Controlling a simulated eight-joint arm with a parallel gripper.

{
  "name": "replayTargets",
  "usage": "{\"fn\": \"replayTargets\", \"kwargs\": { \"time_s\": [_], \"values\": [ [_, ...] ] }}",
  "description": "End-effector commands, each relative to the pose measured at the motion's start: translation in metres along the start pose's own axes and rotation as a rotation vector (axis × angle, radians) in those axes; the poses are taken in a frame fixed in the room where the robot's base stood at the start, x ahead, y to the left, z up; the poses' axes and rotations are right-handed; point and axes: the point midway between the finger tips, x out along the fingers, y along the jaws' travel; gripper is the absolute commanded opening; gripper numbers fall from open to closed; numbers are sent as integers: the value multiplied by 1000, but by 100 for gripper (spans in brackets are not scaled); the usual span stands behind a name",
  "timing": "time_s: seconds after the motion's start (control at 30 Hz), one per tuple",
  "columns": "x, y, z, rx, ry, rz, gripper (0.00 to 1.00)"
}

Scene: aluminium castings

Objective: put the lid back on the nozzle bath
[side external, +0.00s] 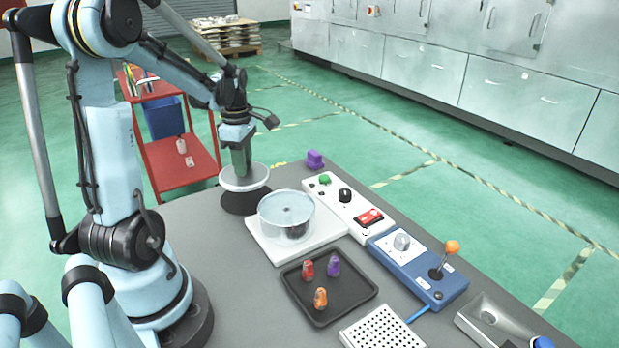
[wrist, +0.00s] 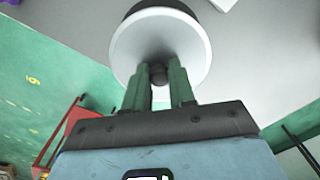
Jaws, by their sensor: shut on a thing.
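The lid (side external: 237,183) is a pale round disc; it also shows in the wrist view (wrist: 130,48). My gripper (side external: 243,170) points down at it, and in the wrist view its green fingers (wrist: 160,78) are shut on the lid's dark knob. The lid is level over a dark round stand (side external: 243,202); I cannot tell whether the two touch. The nozzle bath (side external: 287,226) is a clear round vessel on a white square base (side external: 324,231), right of and nearer the camera than the lid. Something dark shows inside the bath.
A black tray (side external: 345,299) with red, purple and orange pieces lies in front of the bath. A white control box (side external: 345,203), a blue joystick box (side external: 425,270), a purple block (side external: 315,159) and a white perforated block (side external: 382,332) stand around. A red cart (side external: 180,165) is behind.

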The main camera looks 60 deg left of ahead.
Motion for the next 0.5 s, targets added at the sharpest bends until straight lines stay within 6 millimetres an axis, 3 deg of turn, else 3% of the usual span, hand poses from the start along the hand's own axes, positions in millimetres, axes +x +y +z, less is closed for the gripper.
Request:
{"fn": "replayTargets", "kwargs": {
  "time_s": [0.27,0.37,0.5],
  "values": [
    [-27,-2,6,18,0,0,0],
    [-35,-10,24,75,0,0,0],
    [-49,-32,63,208,0,1,0]
  ]
}}
